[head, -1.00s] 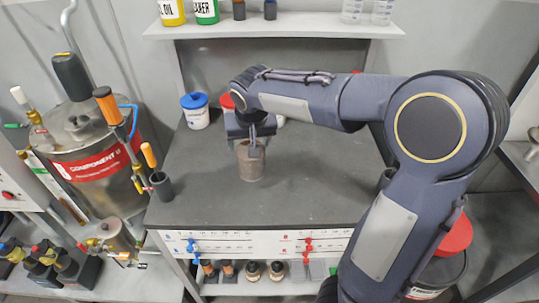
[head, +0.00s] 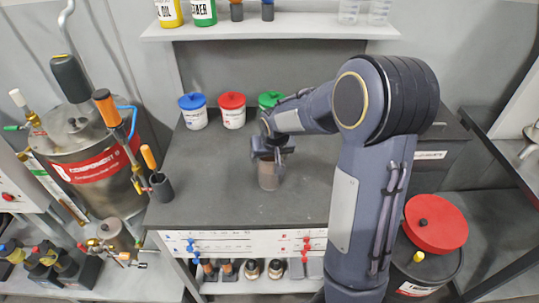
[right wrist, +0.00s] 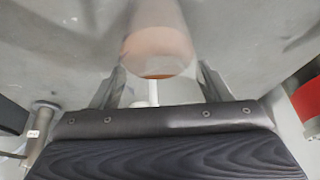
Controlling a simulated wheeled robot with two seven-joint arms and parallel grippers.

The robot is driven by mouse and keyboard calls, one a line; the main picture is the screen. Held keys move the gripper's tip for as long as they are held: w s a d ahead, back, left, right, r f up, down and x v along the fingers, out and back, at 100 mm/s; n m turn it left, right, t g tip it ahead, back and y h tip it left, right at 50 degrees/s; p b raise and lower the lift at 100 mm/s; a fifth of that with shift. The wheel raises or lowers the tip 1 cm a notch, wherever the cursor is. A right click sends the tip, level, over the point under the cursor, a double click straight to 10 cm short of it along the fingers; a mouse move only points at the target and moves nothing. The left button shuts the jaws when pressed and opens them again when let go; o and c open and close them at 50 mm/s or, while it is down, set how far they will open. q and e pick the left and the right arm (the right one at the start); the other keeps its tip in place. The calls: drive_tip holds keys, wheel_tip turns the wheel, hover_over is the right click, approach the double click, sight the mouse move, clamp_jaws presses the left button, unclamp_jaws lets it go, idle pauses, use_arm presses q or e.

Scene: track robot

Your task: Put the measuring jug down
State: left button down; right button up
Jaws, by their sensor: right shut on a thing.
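The measuring jug (head: 268,178), a translucent vessel with a brownish tint, is over the front middle of the dark worktop (head: 215,190). It looks upright; I cannot tell whether its base touches the top. My right gripper (head: 269,156) is shut on it from above and hides its upper part. In the right wrist view the jug (right wrist: 157,45) shows pinkish-brown between the two fingers (right wrist: 160,85). My left gripper is in neither view.
Tubs with blue (head: 192,101), red (head: 232,101) and green (head: 270,99) lids stand at the back. A dark cup (head: 161,187) stands at the left edge beside a metal tank (head: 88,150). A red-lidded drum (head: 436,225) is at right. The worktop around the jug is clear.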

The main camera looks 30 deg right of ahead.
drive_tip(key=shift+f, duration=0.15)
drive_tip(key=o, duration=1.4)
drive_tip(key=v, duration=1.2)
drive_tip(key=s+a+n+y, duration=0.1)
drive_tip(key=s+a, duration=0.3)
drive_tip(key=s, duration=0.3)
drive_tip(key=s+a+f+y, duration=0.1)
drive_tip(key=s+a+y, duration=0.1)
drive_tip(key=s, duration=0.5)
drive_tip(key=s+a+f+n+t+y, duration=0.1)
drive_tip(key=s+a+y, duration=0.1)
drive_tip(key=s+a, duration=0.3)
drive_tip(key=shift+s+a+n, duration=0.15)
drive_tip(key=shift+s, duration=0.45)
drive_tip(key=shift+s+a+n, duration=0.15)
drive_tip(key=shift+s, duration=0.4)
